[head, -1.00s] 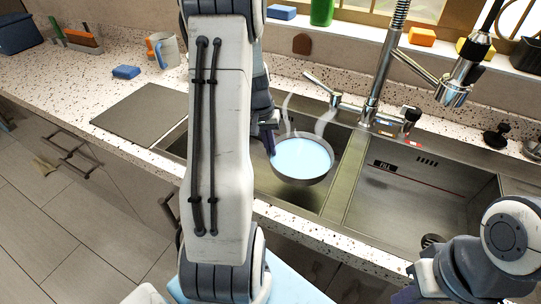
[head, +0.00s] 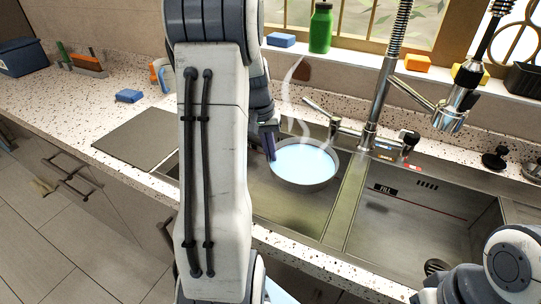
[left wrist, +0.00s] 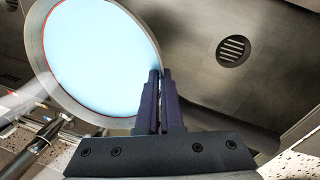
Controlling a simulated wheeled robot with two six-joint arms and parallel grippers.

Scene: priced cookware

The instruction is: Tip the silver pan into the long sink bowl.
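The silver pan (head: 304,183) holds pale blue liquid and steams. It looks roughly level and hangs above the left sink bowl (head: 290,208). My left gripper (head: 268,141) is at the pan's left side. In the left wrist view its fingers (left wrist: 160,95) are close together at the rim of the pan (left wrist: 151,42), shut on it; the exact grip spot is hard to see. The right sink bowl (head: 400,220), the wider-looking one, has a FILL mark and is empty. My right gripper is out of view; only part of that arm shows at lower right.
A tall spring faucet (head: 372,110) stands behind the bowls, its spout reaching over the right side. A grey board (head: 135,140) lies left of the sink. A blue sponge (head: 129,96) and a mug (head: 160,75) are on the counter. A drain grille (left wrist: 234,49) shows below the pan.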

